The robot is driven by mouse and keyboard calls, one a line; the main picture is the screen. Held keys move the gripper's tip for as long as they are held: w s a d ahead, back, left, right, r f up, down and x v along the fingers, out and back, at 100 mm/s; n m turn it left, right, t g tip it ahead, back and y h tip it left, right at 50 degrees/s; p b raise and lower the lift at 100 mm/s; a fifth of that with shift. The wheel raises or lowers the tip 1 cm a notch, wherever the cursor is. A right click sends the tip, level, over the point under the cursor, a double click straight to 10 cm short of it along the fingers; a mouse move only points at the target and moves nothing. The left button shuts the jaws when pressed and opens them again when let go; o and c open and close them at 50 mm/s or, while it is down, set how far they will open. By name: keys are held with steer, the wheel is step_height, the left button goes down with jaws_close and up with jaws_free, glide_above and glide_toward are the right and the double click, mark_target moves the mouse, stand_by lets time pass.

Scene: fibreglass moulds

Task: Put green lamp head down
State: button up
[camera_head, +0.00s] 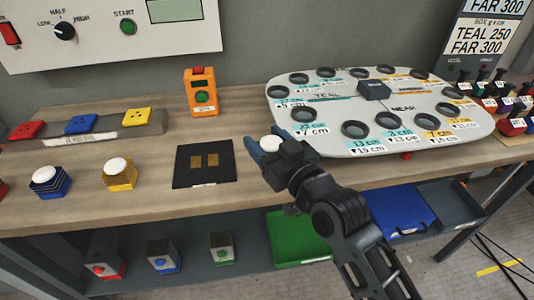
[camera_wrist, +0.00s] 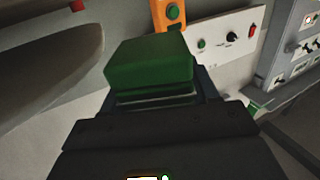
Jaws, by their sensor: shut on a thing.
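My gripper (camera_head: 272,150) is shut on the green lamp head (camera_wrist: 150,66). In the wrist view the lamp head is a green block between the fingers. In the head view only its white dome (camera_head: 269,143) shows clearly; the fingers hide the rest. It is to the right of a black pad (camera_head: 184,168) with two gold contacts, near the left edge of the white holed board. I cannot tell how high it is above the bench. A blue lamp head (camera_head: 49,185) and a yellow lamp head (camera_head: 120,178), both with white domes, stand on the bench at left.
The white holed board (camera_head: 330,97) fills the right of the bench (camera_head: 150,205). An orange device (camera_head: 201,92) stands behind the pad. A grey rack (camera_head: 155,125) with red, blue and yellow sockets is at back left. Green (camera_head: 290,238) and blue (camera_head: 400,208) trays are below.

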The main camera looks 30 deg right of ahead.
steer(key=shift+f, duration=2)
steer(key=shift+f, duration=0.1)
steer(key=shift+f, duration=0.15)
steer(key=o, duration=1.2)
steer(key=shift+c, duration=0.2)
steer(key=shift+r, duration=0.25)
steer(key=shift+s+f, duration=0.1)
steer(key=shift+s, duration=0.15)
steer(key=s+b, duration=0.2)
steer(key=s, duration=0.9)
steer(key=shift+s+d, duration=0.2)
steer(key=shift+d, duration=0.25)
